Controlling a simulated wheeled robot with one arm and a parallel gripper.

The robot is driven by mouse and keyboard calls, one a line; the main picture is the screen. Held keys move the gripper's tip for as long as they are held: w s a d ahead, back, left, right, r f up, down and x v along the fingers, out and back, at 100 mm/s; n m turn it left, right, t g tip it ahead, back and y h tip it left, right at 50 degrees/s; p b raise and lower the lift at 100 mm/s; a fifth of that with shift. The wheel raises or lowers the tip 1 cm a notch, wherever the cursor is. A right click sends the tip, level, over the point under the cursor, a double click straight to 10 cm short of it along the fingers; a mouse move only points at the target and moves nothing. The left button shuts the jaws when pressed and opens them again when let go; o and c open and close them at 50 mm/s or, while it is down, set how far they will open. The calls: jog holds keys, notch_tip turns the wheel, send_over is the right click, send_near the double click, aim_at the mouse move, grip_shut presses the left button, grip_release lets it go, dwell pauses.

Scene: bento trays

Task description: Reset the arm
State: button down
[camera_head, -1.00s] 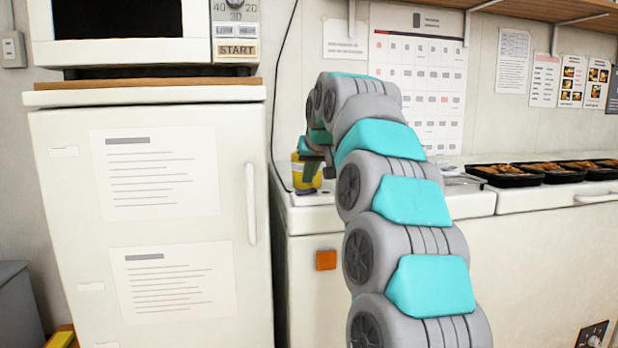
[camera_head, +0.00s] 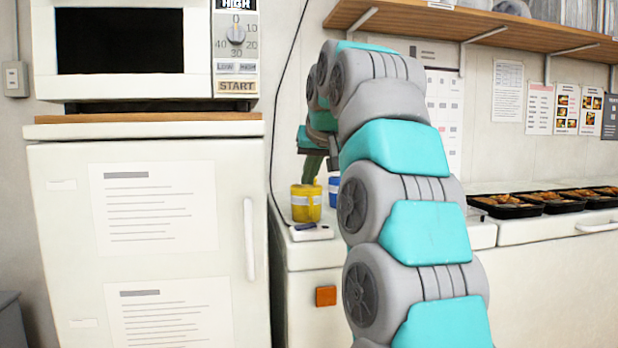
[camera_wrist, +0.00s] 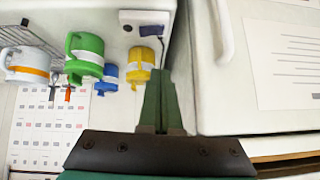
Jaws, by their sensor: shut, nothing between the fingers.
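My arm rises through the middle of the head view, in grey and teal segments, and bends over at the top. My gripper (camera_head: 313,168) hangs from it, pointing down just above a yellow container (camera_head: 305,204) on the counter. In the wrist view my gripper (camera_wrist: 161,74) shows two dark green fingers pressed together, with nothing between them. The yellow container (camera_wrist: 139,67) shows just left of the fingertips there, apart from them as far as I can tell. My arm hides part of the counter and wall.
A white fridge (camera_head: 150,250) with a microwave (camera_head: 145,55) on top stands left. A blue container (camera_head: 334,191) is beside the yellow one. Black food trays (camera_head: 507,208) line the counter right. A wooden shelf (camera_head: 450,22) hangs above. The wrist view shows a green container (camera_wrist: 85,55).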

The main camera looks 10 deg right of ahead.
jog(key=s+f+g, duration=1)
jog(key=s+f, duration=3.2)
jog(key=s, duration=0.3)
jog(key=shift+f+g+h, duration=0.2)
jog(key=shift+g+h, duration=0.1)
jog(key=shift+g, duration=0.1)
